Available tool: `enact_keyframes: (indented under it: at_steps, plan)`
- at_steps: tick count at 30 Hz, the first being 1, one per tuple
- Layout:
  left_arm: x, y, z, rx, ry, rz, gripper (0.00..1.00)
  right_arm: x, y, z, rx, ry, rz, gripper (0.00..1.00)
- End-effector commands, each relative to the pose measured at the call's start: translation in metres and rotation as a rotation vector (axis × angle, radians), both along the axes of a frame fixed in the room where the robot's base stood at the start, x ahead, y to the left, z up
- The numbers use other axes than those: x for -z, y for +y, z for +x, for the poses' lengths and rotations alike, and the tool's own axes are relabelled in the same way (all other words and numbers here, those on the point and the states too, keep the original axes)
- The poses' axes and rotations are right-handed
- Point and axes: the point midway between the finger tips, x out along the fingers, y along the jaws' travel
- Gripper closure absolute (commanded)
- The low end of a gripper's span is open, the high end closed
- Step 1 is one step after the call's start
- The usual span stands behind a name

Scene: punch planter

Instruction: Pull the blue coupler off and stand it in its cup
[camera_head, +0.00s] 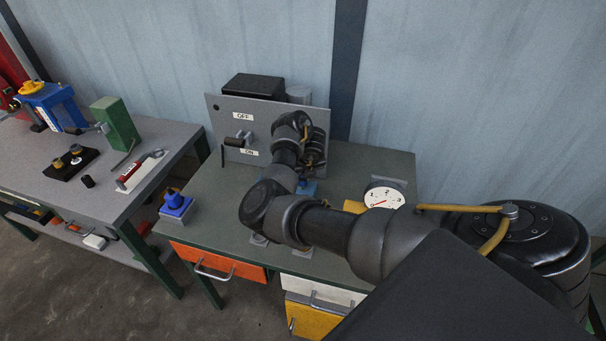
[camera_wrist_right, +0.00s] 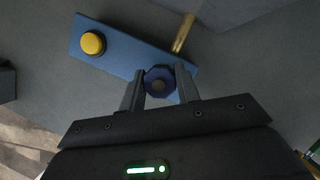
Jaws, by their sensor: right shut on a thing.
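In the right wrist view my right gripper (camera_wrist_right: 160,78) is shut on a dark blue, many-sided coupler (camera_wrist_right: 158,82) with a darker round centre. The coupler sits between the two fingers, over or against a blue bar (camera_wrist_right: 125,54); I cannot tell whether it is attached. In the head view my right arm reaches over the green bench, and its links hide the fingers and the coupler. A bit of blue (camera_head: 308,188) shows below the wrist. I cannot make out the coupler's cup for certain. My left gripper is not in view.
A yellow round cap (camera_wrist_right: 93,43) is on the blue bar, and a brass rod (camera_wrist_right: 183,33) stands beside it. A grey ON/OFF panel (camera_head: 226,104) stands behind, a dial gauge (camera_head: 383,197) to the right. A blue item (camera_head: 176,203) stands at the bench's left front.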

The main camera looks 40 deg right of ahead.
Motion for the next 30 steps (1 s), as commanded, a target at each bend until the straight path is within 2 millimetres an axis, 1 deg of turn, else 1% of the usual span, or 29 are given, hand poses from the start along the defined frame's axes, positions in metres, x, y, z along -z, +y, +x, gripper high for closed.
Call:
enact_keyframes:
  at_steps: [3,30]
  plan:
    - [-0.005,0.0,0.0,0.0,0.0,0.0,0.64,-0.006,0.0,0.0,0.0,-0.001,0.0,1.0]
    - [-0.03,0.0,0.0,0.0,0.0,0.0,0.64,-0.035,0.0,0.0,0.001,0.0,0.0,1.0]
